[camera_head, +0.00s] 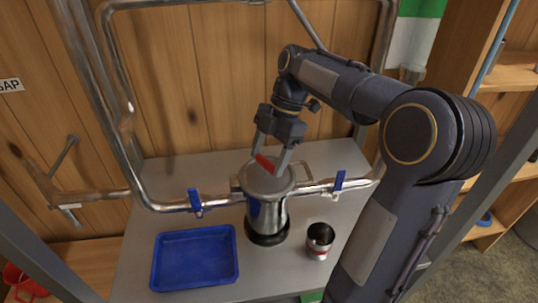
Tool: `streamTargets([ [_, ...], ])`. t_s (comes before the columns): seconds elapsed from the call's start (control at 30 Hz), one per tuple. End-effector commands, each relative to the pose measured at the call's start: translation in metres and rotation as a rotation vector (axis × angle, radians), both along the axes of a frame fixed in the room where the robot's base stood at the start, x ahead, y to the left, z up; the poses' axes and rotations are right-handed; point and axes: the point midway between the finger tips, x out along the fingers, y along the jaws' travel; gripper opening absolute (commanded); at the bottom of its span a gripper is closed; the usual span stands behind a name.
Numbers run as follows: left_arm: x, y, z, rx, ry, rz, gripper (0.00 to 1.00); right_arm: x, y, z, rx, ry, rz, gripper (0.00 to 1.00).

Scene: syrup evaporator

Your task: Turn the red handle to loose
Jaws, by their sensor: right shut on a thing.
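The red handle (265,162) is a small red bar just above the grey lid of a steel pot (268,212). My right gripper (270,163) reaches down from above and is shut on the red handle, with one finger at each side of it. The fingers hide part of the handle. What lies directly under the handle cannot be told apart from the lid. My left gripper is not in view.
A blue tray (195,258) lies at the left on the grey table (135,262). A steel cup (319,240) stands right of the pot. Steel pipes with blue levers (195,202) (339,180) run beside the pot. Wooden shelves (510,72) stand at the right.

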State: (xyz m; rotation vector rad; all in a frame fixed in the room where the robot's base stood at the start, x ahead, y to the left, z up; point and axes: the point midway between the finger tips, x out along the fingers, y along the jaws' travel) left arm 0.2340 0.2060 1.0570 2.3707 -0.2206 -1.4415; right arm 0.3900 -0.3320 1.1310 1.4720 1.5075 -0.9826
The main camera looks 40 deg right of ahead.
Motion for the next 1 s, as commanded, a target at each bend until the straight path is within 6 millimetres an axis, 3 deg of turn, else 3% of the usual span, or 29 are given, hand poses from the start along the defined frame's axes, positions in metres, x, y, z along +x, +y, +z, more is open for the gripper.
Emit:
streamTargets([
  [0.6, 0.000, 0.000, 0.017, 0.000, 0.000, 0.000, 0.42, 0.004, 0.001, 0.002, -0.002, 0.000, 0.566, 0.43],
  [1.0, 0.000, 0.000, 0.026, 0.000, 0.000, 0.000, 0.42, 0.005, 0.001, 0.001, -0.003, -0.002, 0.786, 0.43],
])
